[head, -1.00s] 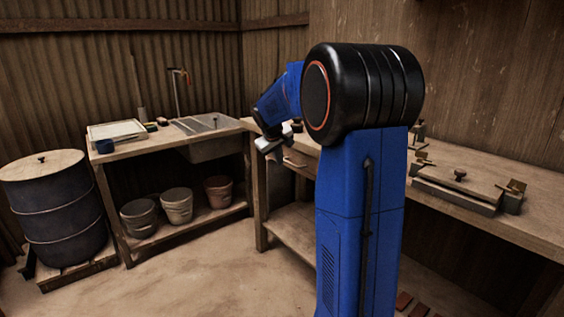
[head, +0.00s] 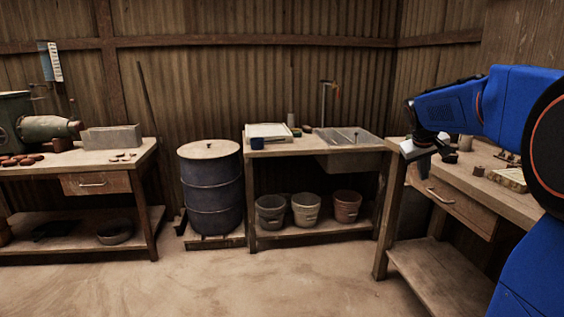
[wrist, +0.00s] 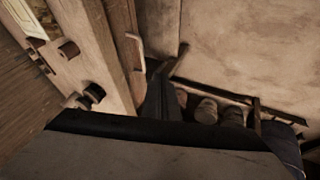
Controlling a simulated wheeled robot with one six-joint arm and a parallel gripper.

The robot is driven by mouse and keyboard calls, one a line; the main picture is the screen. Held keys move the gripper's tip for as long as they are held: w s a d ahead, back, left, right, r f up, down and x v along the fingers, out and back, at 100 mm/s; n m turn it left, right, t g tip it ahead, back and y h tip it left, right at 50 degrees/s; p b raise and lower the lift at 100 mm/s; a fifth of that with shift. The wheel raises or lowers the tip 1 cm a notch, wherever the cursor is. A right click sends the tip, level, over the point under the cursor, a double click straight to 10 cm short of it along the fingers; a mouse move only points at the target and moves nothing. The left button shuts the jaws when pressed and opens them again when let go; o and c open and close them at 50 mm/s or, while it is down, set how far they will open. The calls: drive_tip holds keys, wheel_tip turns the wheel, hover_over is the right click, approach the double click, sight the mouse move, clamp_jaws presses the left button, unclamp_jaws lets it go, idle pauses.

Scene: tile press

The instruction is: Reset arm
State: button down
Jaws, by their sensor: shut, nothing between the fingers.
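My arm is blue and reaches in from the right of the head view, bent over the right workbench (head: 470,180). My gripper (head: 421,168) hangs at its end, near the bench's left end and above its drawer (head: 452,198). It is small and dark here, with its fingers together and nothing held.
Small dark items (wrist: 92,94) lie on the bench near the gripper. A sink table (head: 275,148) with several buckets (head: 306,209) below stands at the back. A dark barrel (head: 211,190) and another workbench (head: 110,165) stand left. The middle floor (head: 250,285) is clear.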

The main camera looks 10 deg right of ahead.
drive_tip(key=s+a+f+y, duration=0.1)
drive_tip(key=s+a+f, duration=0.4)
drive_tip(key=s+a, duration=0.3)
drive_tip(key=s+a+f+y, duration=0.2)
drive_tip(key=s+a+f, duration=0.2)
drive_tip(key=s+a, duration=0.5)
drive_tip(key=s+a+f+y, duration=0.2)
drive_tip(key=s+a+f, duration=0.3)
drive_tip(key=s, duration=1.3)
drive_tip(key=a, duration=0.3)
drive_tip(key=shift+s+a+f+n, duration=0.2)
drive_tip(key=shift+s+f+n, duration=0.15)
drive_tip(key=shift+s+n, duration=0.05)
